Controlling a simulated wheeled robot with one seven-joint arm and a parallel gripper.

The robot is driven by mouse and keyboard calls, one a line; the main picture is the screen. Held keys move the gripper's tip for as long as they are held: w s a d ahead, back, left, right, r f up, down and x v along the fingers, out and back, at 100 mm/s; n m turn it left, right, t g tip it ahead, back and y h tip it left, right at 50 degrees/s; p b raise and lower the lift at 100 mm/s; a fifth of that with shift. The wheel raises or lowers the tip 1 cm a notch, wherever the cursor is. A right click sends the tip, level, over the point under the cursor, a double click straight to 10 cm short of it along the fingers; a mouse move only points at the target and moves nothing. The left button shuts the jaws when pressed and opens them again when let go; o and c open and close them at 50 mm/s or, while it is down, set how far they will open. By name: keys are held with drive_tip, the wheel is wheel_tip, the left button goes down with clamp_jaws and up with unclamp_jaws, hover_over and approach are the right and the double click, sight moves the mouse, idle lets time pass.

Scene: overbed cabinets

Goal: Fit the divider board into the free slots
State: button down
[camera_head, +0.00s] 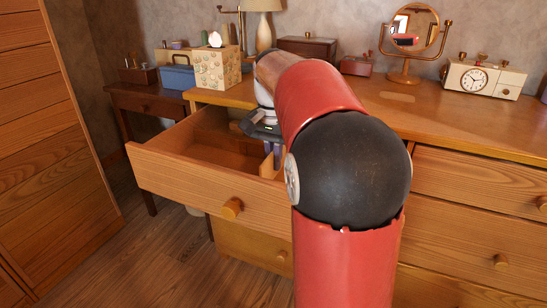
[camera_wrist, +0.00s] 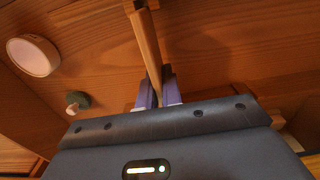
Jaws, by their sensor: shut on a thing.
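The drawer (camera_head: 205,185) of the wooden dresser stands pulled open. My gripper (camera_head: 272,150) reaches down into its right part, with the red arm hiding much of that side. In the wrist view, my gripper's two purple fingers (camera_wrist: 159,92) are shut on the divider board (camera_wrist: 147,42), a thin wooden board seen edge-on. The board runs away from the fingers toward the top of the picture. Small dark and pale pieces (camera_wrist: 129,6) flank its far end; I cannot tell whether it sits in a slot there. The board's lower edge and near end are hidden.
In the wrist view, a round pale object (camera_wrist: 34,56) and a small dark-and-white object (camera_wrist: 77,102) lie to the left of the board. On the dresser top are a patterned box (camera_head: 217,68), a mirror (camera_head: 408,40) and a clock (camera_head: 474,79). The drawer's left part looks clear.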

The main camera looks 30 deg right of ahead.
drive_tip(key=shift+f+b, duration=0.35)
drive_tip(key=shift+f, duration=0.2)
drive_tip(key=c, duration=1.5)
unclamp_jaws()
wheel_tip(320, 180, up, 8)
drive_tip(key=shift+f+p, duration=0.1)
drive_tip(key=shift+p, duration=0.85)
